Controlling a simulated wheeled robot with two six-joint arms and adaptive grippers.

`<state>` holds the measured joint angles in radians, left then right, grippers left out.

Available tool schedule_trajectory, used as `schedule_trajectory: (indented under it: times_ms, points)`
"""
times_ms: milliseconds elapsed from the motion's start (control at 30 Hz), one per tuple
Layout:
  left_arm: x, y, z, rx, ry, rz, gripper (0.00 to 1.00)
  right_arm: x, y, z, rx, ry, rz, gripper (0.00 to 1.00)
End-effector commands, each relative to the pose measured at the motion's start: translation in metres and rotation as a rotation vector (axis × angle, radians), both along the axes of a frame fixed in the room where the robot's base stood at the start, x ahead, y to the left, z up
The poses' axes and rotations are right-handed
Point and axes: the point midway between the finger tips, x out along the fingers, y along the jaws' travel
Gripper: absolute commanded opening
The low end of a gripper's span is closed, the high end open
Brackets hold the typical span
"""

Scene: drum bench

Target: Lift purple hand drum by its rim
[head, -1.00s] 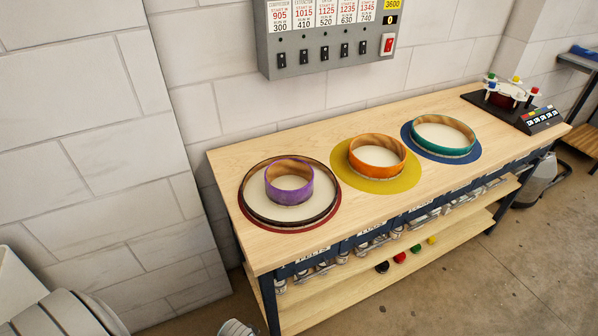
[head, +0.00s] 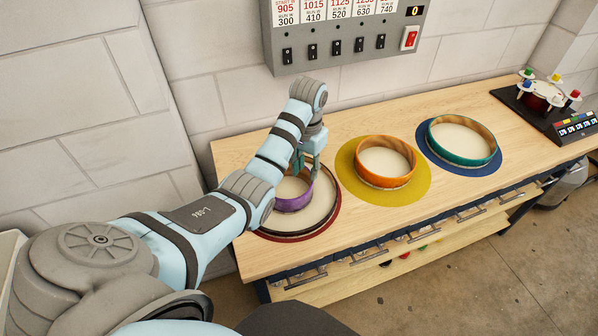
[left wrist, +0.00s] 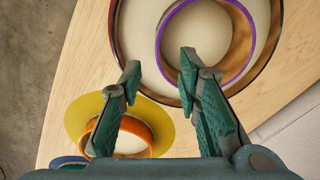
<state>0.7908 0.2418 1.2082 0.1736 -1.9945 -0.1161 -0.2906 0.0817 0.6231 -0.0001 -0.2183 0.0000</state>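The purple hand drum (head: 294,204) sits, ring-shaped with a pale inside, on the pale top of a larger dark-rimmed drum (head: 334,212) at the left of the bench. In the left wrist view its purple rim (left wrist: 159,45) shows at the top. My left gripper (head: 307,168) is over the drum's far right side, pointing down. In the left wrist view the left gripper (left wrist: 160,68) is open, with part of the rim showing between its fingers. I cannot tell whether the fingertips are below the rim's top edge. My right gripper is out of view.
An orange drum (head: 386,179) on a yellow disc and a teal drum (head: 487,160) on a blue disc stand to the right. A switch panel (head: 340,45) hangs on the wall behind. A black device (head: 545,105) stands at the bench's right end.

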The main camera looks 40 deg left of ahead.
Motion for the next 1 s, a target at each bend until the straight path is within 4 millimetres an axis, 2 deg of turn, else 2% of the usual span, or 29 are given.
schedule_trajectory:
  times_ms: [33, 100, 200, 267, 433, 567, 733, 833, 1000]
  points:
    - [0.004, 0.001, 0.006, -0.008, 0.006, 0.002, 0.31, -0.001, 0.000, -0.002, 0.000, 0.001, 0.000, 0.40]
    - [0.006, 0.001, 0.002, -0.015, 0.013, 0.003, 0.31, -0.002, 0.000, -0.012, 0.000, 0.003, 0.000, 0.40]
    - [0.005, 0.000, -0.023, -0.015, 0.016, 0.002, 0.31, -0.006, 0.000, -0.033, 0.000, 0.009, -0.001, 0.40]
    - [0.005, -0.001, -0.040, -0.016, 0.017, 0.001, 0.31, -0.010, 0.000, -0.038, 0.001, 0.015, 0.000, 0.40]
    - [0.006, -0.001, -0.072, -0.014, 0.015, 0.001, 0.31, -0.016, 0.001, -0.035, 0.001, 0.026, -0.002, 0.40]
    - [0.007, -0.001, -0.088, -0.014, 0.013, 0.002, 0.31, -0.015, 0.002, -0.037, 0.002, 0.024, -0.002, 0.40]
    - [0.010, -0.001, -0.122, -0.015, 0.014, 0.004, 0.31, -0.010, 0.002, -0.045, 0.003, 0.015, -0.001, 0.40]
    - [0.010, -0.001, -0.131, -0.014, 0.011, 0.003, 0.31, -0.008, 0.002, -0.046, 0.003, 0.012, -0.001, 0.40]
    - [0.010, -0.001, -0.131, -0.013, 0.011, 0.003, 0.31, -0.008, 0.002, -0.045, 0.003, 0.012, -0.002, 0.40]
